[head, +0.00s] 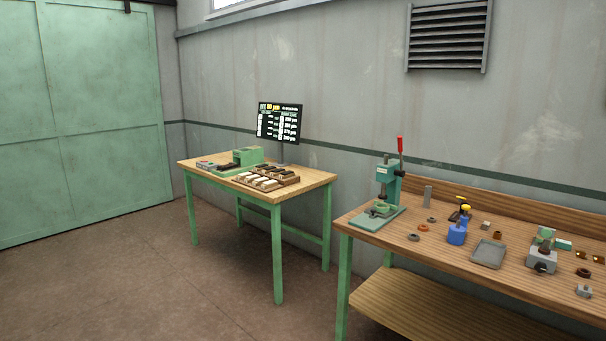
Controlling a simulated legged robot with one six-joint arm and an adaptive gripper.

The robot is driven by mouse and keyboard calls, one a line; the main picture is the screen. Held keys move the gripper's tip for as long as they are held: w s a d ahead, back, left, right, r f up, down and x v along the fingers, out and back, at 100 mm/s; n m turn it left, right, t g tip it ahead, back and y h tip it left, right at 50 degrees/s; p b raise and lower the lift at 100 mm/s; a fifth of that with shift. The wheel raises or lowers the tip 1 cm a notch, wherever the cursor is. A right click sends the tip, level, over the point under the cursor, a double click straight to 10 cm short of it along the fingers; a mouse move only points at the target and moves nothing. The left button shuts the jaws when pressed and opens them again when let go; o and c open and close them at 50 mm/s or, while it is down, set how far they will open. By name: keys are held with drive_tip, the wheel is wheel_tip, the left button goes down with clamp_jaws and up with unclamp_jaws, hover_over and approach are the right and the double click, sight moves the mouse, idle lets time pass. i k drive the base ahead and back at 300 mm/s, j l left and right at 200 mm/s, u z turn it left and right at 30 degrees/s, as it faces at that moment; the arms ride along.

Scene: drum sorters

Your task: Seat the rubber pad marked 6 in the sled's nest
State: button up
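The left table (317,176) carries a wooden rack (243,182) of several small pale and dark blocks, which may be the rubber pads. Any number on them is too small to read, so I cannot tell which one is marked 6. Behind the rack stands a green box-shaped machine (248,156). A low dark part (228,167) lies at its left front, and it may be the sled. I cannot make out a nest or whether anything sits in it. My gripper is not in view.
A dark screen (280,122) stands behind the rack. The right workbench (395,241) holds a green press with a red lever (400,150), a blue container (457,233), a grey tray (488,254) and small parts. Open floor (150,275) lies before the left table.

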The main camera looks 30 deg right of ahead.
sight(275, 172)
drive_tip(key=i+z, duration=0.4)
drive_tip(key=i, duration=0.15)
drive_tip(key=i+j+z, duration=0.15)
drive_tip(key=i+z, duration=0.25)
drive_tip(key=i+j, duration=0.2)
drive_tip(key=i, duration=0.3)
drive_tip(key=i+j+z, duration=0.1)
drive_tip(key=i+j, duration=0.15)
drive_tip(key=i, duration=0.25)
drive_tip(key=i+j, duration=0.25)
drive_tip(key=i, duration=0.25)
